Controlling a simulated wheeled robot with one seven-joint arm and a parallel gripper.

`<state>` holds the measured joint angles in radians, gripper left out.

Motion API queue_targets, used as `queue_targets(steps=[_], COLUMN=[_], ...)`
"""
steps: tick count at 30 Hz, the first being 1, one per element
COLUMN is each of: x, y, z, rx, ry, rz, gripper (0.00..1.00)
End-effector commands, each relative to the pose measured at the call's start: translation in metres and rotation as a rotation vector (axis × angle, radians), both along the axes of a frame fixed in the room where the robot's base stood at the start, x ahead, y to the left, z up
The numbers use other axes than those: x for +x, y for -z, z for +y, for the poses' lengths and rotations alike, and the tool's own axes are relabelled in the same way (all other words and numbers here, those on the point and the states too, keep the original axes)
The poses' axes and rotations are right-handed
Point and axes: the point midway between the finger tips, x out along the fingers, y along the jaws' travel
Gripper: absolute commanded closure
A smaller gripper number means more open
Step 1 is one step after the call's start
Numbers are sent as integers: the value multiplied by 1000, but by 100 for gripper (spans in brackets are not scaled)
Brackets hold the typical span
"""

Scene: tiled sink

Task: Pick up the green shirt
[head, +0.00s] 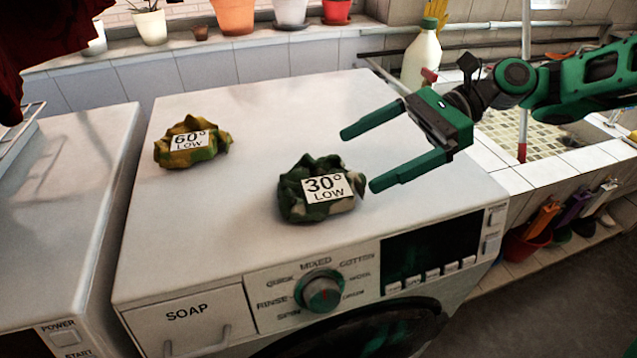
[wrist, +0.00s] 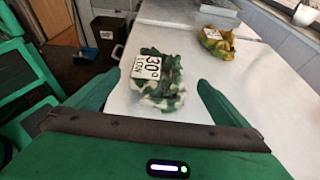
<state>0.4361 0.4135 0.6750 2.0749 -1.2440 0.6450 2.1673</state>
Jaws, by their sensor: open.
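The green shirt (head: 318,207) is a crumpled camouflage bundle with a "30° LOW" label, lying on top of the washing machine near its front edge. In the wrist view the green shirt (wrist: 160,92) is ahead of my fingers, roughly between their lines. My gripper (head: 357,160) is open and empty, to the right of the shirt, with its fingers pointing left toward it. The gripper also shows in the wrist view (wrist: 160,90), its two green fingers spread apart. The fingers do not visibly touch the shirt.
A yellow-green camouflage bundle labelled "60° LOW" (head: 191,144) lies farther left on the washing machine (head: 240,110). A bottle (head: 421,58) stands behind my gripper. Flower pots (head: 233,15) line the back ledge. A tiled sink (head: 530,135) is at the right.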

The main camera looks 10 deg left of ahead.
Motion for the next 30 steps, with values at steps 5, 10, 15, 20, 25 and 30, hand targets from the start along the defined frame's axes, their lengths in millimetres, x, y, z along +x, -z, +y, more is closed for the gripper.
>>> queue_targets(steps=[5,10,15,20,25,30], x=[-13,-19,-21,-30,-40,-41], y=[10,16,19,24,32,34], z=[21,32,38,54,73,77], rx=[-1,-1,-2,-1,-2,-2], ry=[-2,1,2,0,1,4], rz=[-1,-2,-3,-4,-4,-5], gripper=[0,0,0,0,0,0])
